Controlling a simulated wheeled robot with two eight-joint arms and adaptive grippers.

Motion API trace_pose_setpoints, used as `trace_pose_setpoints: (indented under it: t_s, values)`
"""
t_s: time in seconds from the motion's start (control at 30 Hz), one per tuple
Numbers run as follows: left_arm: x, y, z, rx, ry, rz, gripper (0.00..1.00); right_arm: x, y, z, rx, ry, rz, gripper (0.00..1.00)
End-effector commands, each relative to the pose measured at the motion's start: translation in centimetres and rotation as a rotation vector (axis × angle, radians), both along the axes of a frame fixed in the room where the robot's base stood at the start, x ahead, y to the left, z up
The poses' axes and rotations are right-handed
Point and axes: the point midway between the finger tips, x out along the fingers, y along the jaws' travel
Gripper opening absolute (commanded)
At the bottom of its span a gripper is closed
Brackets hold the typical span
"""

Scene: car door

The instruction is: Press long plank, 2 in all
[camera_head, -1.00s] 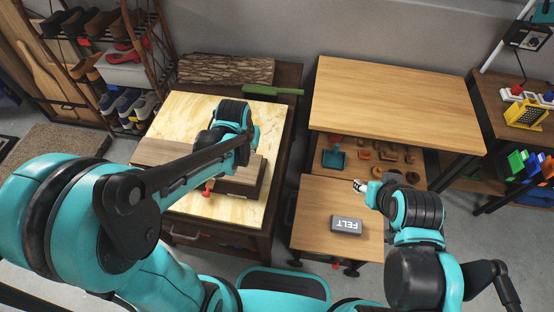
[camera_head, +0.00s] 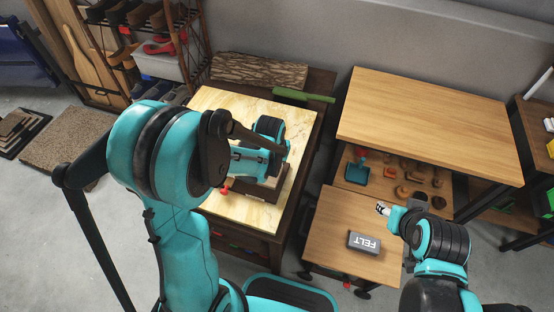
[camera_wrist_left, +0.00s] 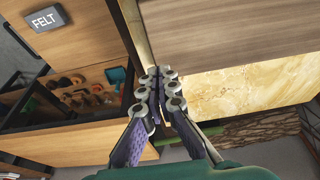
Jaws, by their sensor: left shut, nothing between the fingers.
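A brown wooden plank (camera_wrist_left: 240,35) fills the upper right of the left wrist view, on a pale patterned worktop (camera_wrist_left: 245,93). In the head view the plank is mostly hidden behind my left arm; a dark brown wooden block (camera_head: 262,190) shows beneath the arm on the same worktop (camera_head: 215,101). My left gripper (camera_wrist_left: 160,76) is shut and empty, its tips over the worktop's edge beside the plank's corner. I cannot tell whether they touch anything. My right gripper (camera_head: 383,209) is over the small right-hand table, too small to judge its opening.
A grey block marked FELT (camera_head: 364,243) lies on the small table (camera_head: 330,225). A taller bare wooden table (camera_head: 430,120) stands behind it. A rough bark slab (camera_head: 260,70) and a green-handled tool (camera_head: 304,96) lie behind the worktop. A shoe rack stands at back left.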

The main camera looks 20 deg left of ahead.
Motion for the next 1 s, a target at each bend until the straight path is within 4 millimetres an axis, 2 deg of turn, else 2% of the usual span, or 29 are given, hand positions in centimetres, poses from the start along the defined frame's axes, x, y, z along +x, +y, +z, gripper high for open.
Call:
trace_pose_setpoints:
  t_s: [0.03, 0.2, 0.37, 0.77, 0.87, 1.0]
  values:
    - [0.2, 0.0, -1.3, 0.000, 0.000, 0.000, 0.00, 0.0, 0.0, -0.7, 0.000, 0.000, 0.000, 0.45]
    - [0.1, 0.0, -3.4, 0.000, 0.000, 0.000, 0.00, 0.0, 0.0, -1.6, 0.000, 0.000, 0.000, 0.45]
    - [0.1, 0.0, -4.2, 0.000, 0.000, 0.000, 0.00, 0.0, 0.0, -1.9, 0.000, 0.000, 0.000, 0.45]
    - [0.0, 0.0, -4.3, 0.000, 0.000, 0.000, 0.00, 0.0, 0.0, -2.0, 0.000, 0.000, 0.000, 0.45]
    - [0.1, 0.0, -5.2, 0.000, 0.000, 0.000, 0.00, 0.0, 0.0, -2.8, 0.000, 0.000, 0.000, 0.45]
    - [0.1, -0.1, -7.5, 0.000, 0.000, 0.000, 0.00, 0.0, 0.0, -4.7, 0.000, 0.000, 0.000, 0.45]
